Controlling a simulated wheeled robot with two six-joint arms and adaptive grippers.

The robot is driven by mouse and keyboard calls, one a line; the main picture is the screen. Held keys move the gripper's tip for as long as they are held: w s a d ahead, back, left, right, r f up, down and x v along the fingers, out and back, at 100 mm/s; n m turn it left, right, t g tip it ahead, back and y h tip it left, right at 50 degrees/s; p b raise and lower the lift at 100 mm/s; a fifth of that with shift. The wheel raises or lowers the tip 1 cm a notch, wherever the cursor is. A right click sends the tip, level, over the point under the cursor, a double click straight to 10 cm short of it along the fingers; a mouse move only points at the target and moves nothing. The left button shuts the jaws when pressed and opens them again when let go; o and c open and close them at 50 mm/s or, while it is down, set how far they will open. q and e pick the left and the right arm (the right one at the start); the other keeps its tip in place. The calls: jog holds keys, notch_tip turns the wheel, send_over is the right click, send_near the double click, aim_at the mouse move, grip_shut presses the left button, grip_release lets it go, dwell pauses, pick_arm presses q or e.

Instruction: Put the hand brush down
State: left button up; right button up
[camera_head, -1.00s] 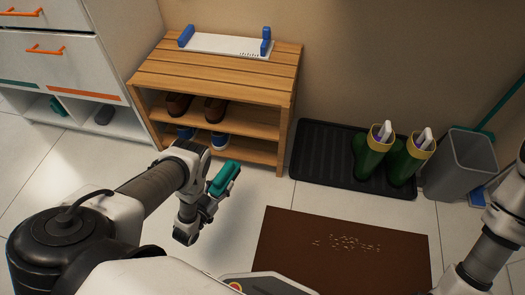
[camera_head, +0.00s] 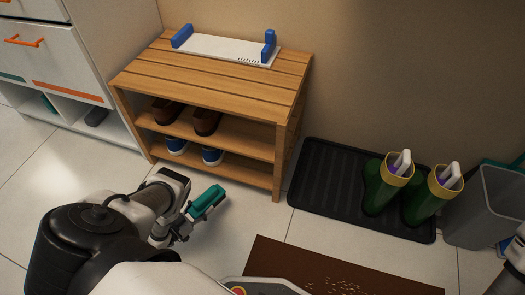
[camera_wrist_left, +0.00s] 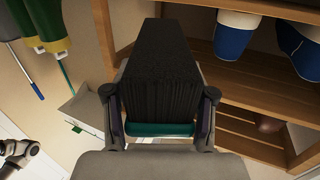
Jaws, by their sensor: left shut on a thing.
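The hand brush has a teal body (camera_head: 207,200) and a block of black bristles (camera_wrist_left: 160,65), which fills the middle of the left wrist view. My left gripper (camera_head: 190,214) is shut on it and holds it in front of the wooden bench. In the left wrist view the two fingers (camera_wrist_left: 160,112) sit on either side of the brush. I cannot tell its exact height above the floor. My right gripper is out of the head view; only part of my right arm shows at the right edge.
The slatted wooden bench (camera_head: 213,76) carries a white board with blue ends (camera_head: 224,49); shoes stand on its lower shelves. A black tray (camera_head: 316,188) holds green boots (camera_head: 379,190). A grey bin (camera_head: 488,215) stands at right. A brown mat (camera_head: 310,265) lies in front. Floor before the bench is clear.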

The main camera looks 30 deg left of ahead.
pick_arm(q)
jog(key=w+b, duration=0.2)
jog(key=w, duration=0.1)
jog(key=w+f+b, duration=0.1)
jog(key=w+b, duration=0.1)
jog(key=shift+d, duration=0.35)
jog(key=w+d, duration=0.1)
jog(key=w, duration=0.5)
jog(key=b, duration=0.6)
send_near(257, 164)
jog(key=w+r, duration=0.2)
jog(key=w, duration=0.1)
jog(key=w+r, duration=0.2)
jog(key=shift+w+d, duration=0.2)
jog(key=shift+d, duration=0.1)
jog(key=w, duration=0.1)
jog(key=w+b, duration=0.1)
jog(key=w, duration=0.1)
jog(key=w+d+b, duration=0.1)
jog(key=w, duration=0.1)
jog(key=shift+f, duration=0.2)
jog(key=shift+s+a+f, duration=0.1)
jog(key=shift+s, duration=0.1)
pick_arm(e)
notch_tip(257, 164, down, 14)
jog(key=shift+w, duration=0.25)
pick_arm(q)
jog(key=shift+f, duration=0.1)
jog(key=o, duration=1.4)
